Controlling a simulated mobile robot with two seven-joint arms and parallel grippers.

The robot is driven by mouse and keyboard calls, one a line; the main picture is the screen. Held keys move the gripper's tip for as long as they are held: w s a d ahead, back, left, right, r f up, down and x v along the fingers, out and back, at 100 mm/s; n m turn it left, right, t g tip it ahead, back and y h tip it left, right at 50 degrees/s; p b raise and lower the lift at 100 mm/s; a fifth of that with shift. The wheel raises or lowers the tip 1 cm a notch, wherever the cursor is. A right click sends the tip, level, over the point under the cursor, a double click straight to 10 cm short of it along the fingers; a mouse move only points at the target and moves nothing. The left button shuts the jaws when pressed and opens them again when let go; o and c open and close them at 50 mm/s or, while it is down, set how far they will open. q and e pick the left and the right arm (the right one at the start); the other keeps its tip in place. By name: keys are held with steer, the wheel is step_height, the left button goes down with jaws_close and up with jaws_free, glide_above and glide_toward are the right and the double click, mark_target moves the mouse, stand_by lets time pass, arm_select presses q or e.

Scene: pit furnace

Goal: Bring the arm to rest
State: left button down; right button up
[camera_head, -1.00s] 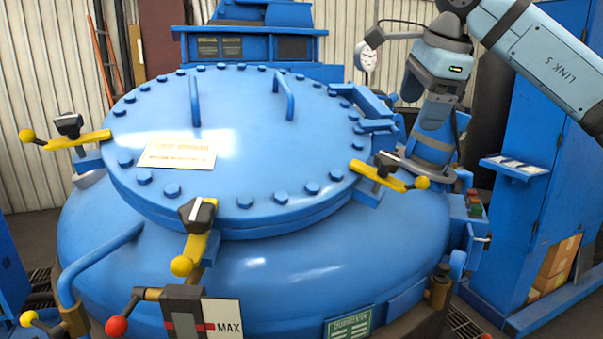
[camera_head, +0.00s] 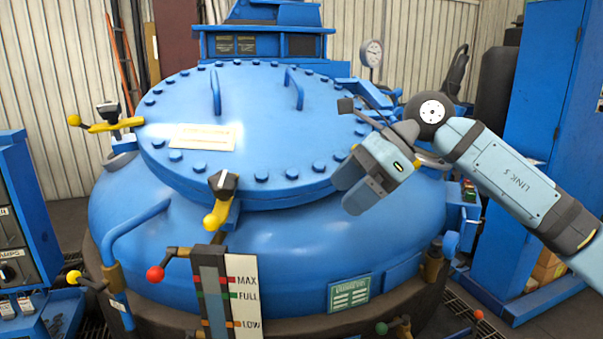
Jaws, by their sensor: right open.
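My right arm (camera_head: 500,175) comes in from the right edge, bent at a dark round joint. The gripper and wrist hide most of the right yellow lid clamp. I cannot tell whether they touch it. My left gripper is not in view.
The round blue furnace lid (camera_head: 260,125) has yellow clamps, including one at the left (camera_head: 105,125) and one in front (camera_head: 217,205). A level gauge (camera_head: 228,290) stands in front. Blue cabinets flank the furnace at left (camera_head: 25,215) and right (camera_head: 545,100).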

steer(key=s+a+f+m+g+y, duration=0.3)
steer(key=s+a+f+m+y, duration=0.4)
steer(key=y, duration=0.4)
steer(key=d+f+m+t+h, duration=0.5)
steer(key=f+m+t, duration=0.6)
steer(key=m, duration=0.6)
steer(key=d+f+m+t+h, duration=0.5)
steer(key=f+m+t, duration=0.6)
steer(key=m, duration=0.6)
steer(key=s+d+f+m+g+h, duration=0.35)
steer(key=s+f+m, duration=0.25)
steer(key=s+f, duration=0.4)
steer(key=s+d+f+m+g+h, duration=0.35)
steer(key=s+f+m, duration=0.25)
steer(key=s+f, duration=0.45)
arm_select(q)
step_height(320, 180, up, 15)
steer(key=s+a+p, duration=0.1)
steer(key=p, duration=1.8)
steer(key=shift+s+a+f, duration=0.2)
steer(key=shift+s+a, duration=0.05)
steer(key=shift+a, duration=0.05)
arm_select(e)
step_height(320, 180, up, 14)
steer(key=w+d, duration=0.1)
steer(key=d, duration=0.1)
steer(key=shift+f+n+g, duration=0.25)
steer(key=shift+n+g, duration=0.05)
steer(key=shift+n, duration=0.1)
